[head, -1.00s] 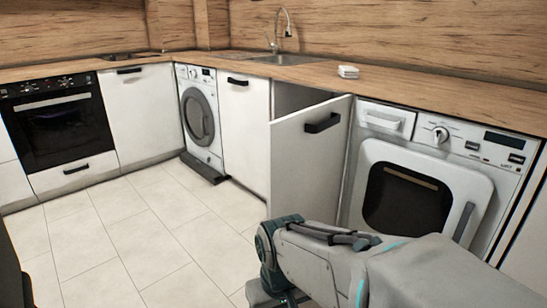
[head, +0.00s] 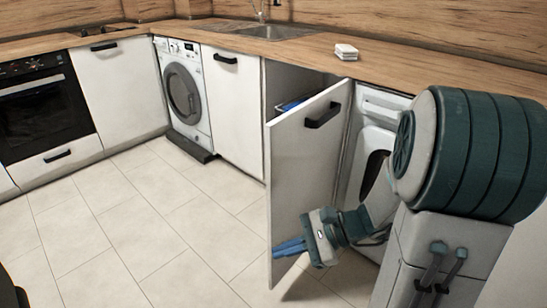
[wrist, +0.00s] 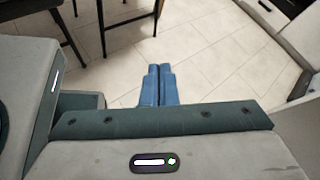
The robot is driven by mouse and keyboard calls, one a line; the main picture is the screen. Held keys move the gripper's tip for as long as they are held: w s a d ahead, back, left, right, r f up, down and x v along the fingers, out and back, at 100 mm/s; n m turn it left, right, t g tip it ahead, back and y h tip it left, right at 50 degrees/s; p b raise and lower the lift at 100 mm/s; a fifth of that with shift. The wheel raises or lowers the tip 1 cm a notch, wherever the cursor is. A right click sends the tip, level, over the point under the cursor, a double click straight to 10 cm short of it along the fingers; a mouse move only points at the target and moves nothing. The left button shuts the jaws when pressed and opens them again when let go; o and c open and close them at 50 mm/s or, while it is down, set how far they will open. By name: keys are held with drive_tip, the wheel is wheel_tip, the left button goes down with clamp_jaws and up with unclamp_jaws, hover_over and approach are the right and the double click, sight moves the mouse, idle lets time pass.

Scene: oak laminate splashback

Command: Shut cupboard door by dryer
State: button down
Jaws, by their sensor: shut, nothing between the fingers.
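The white cupboard door (head: 298,170) with a black bar handle (head: 322,116) stands ajar, swung out from the counter front. The dark cupboard interior shows above its top edge, with something blue (head: 292,104) inside. The dryer (head: 362,150) is just right of the door and mostly hidden behind my arm. My gripper (head: 290,248) is low, in front of the lower part of the door's outer face; its blue fingers are shut and empty. I cannot tell whether they touch the door. The wrist view shows the closed fingers (wrist: 158,85) over the floor.
A round-door washing machine (head: 185,92), a white cabinet (head: 234,105) and an oven (head: 42,115) line the left. A small white stack (head: 346,51) lies on the wooden counter. Dark furniture legs (wrist: 100,25) stand at the wrist view's upper left.

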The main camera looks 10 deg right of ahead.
drive_tip(key=w+d+r+m+t+y+p, duration=0.1)
drive_tip(key=w+d+r+m+t+p, duration=0.1)
drive_tip(key=w+d+r+m+t, duration=0.3)
drive_tip(key=m+t+h+p, duration=0.1)
drive_tip(key=m+t+h, duration=0.1)
drive_tip(key=m+t, duration=0.45)
approach(270, 170)
drive_tip(key=b+x, duration=0.3)
drive_tip(key=x, duration=0.3)
drive_tip(key=shift+w+a, duration=0.2)
drive_tip(key=shift+w, duration=0.1)
